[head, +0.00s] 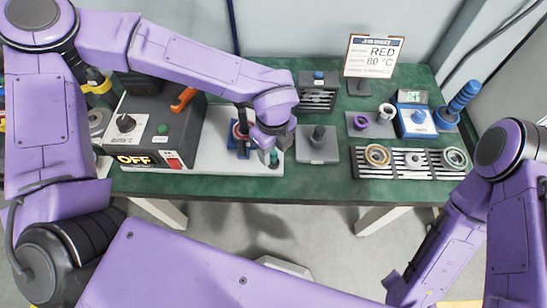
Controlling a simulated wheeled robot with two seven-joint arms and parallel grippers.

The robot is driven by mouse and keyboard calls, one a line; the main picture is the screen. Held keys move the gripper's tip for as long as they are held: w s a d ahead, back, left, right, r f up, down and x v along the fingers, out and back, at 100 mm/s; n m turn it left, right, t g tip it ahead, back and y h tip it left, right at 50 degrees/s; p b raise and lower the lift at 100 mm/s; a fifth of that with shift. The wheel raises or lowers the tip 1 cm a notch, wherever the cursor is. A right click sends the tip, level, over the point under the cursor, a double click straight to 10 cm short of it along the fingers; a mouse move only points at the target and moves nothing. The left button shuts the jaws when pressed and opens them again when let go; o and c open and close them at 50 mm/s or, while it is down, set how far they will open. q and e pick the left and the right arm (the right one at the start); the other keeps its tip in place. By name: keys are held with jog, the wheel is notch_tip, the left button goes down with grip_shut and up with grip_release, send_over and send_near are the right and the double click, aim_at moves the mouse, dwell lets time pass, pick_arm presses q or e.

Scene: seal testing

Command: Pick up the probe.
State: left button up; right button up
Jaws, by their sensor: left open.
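I cannot tell for sure which thing is the probe. A small dark upright piece with a teal part (273,157) stands near the right end of the white plate (210,155), close to my left gripper (256,149). The left gripper is open and points down over the plate. The purple wrist hides part of what lies under it, so contact cannot be seen. A round red and blue part (236,131) shows beside it on the left. My right arm is at the lower right; its gripper is not in view.
A grey machine (150,140) reading OFF, with an orange handle (183,99), stands left. Right of the gripper are a grey block with a knob (318,155), a blue meter (415,122), a striped ring rack (394,172) and a blue stack (463,96).

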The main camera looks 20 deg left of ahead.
pick_arm(q)
jog(key=shift+w+f, duration=0.15)
jog(key=shift+f, duration=0.65)
grip_shut()
jog(key=shift+r, duration=0.2)
jog(key=shift+r, duration=0.25)
jog(key=r, duration=0.3)
jog(key=shift+s+b, duration=0.25)
jog(key=shift+b, duration=0.1)
jog(key=s+a+r+b, duration=0.2)
jog(key=s+r, duration=0.2)
jog(key=s, duration=0.2)
jog(key=s+a+r+b, duration=0.2)
jog(key=s+r, duration=0.3)
jog(key=s, duration=0.2)
jog(key=shift+r, duration=0.15)
